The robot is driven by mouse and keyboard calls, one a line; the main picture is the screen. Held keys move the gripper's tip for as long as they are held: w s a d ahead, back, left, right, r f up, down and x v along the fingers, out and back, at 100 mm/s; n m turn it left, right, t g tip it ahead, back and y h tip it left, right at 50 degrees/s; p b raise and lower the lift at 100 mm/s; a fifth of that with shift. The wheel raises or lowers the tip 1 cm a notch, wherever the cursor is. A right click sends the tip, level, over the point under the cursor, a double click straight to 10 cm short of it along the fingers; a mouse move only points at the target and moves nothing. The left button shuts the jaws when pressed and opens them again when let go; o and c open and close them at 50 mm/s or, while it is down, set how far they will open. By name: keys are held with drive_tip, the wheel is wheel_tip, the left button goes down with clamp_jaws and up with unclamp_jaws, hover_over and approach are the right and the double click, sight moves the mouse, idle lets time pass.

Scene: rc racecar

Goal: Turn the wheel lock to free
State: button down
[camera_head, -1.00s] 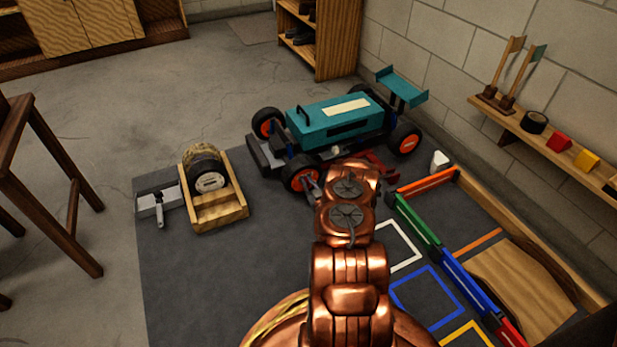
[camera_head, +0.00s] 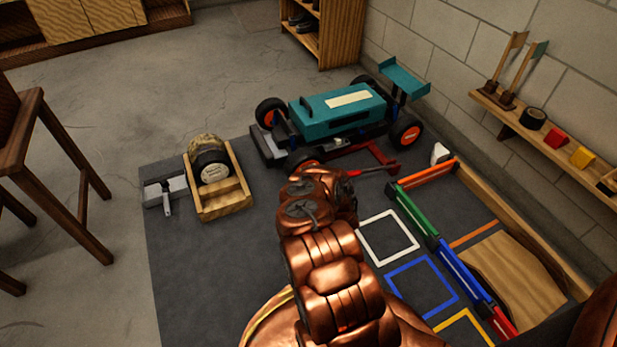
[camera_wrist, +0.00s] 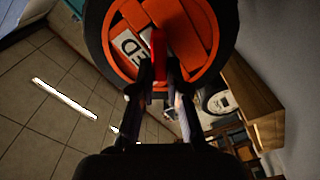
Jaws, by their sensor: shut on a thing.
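The near front wheel (camera_wrist: 190,30) fills the top of the wrist view, with a black tyre and an orange face. A white label on it shows the letters "ED" and is partly covered. A narrow red lever (camera_wrist: 158,48), which looks like the wheel lock, stands upright in front of the wheel face. My gripper (camera_wrist: 159,72) is shut on the lower part of this lever, one finger on each side.
A red jack-like frame (camera_head: 384,158) with a rod lies at the car's near side. A wooden cradle (camera_head: 226,208) holding a round piece stands left. Coloured rails (camera_head: 418,218) and painted squares lie right. Dark mat is clear between cradle and arm.

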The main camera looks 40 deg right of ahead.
drive_tip(key=shift+w+a+f+n+b, duration=0.15)
drive_tip(key=shift+n+b, duration=0.35)
drive_tip(key=shift+n, duration=0.55)
drive_tip(key=shift+s+d+f+n+b, duration=0.15)
drive_tip(key=shift+n+b, duration=0.35)
drive_tip(key=shift+n, duration=0.6)
drive_tip(key=shift+w+a+f+n+b, duration=0.15)
drive_tip(key=shift+n+b, duration=0.35)
drive_tip(key=shift+n, duration=0.55)
drive_tip(key=c, duration=1.2)
unclamp_jaws()
drive_tip(key=shift+o, duration=0.2)
drive_tip(key=v, duration=1.2)
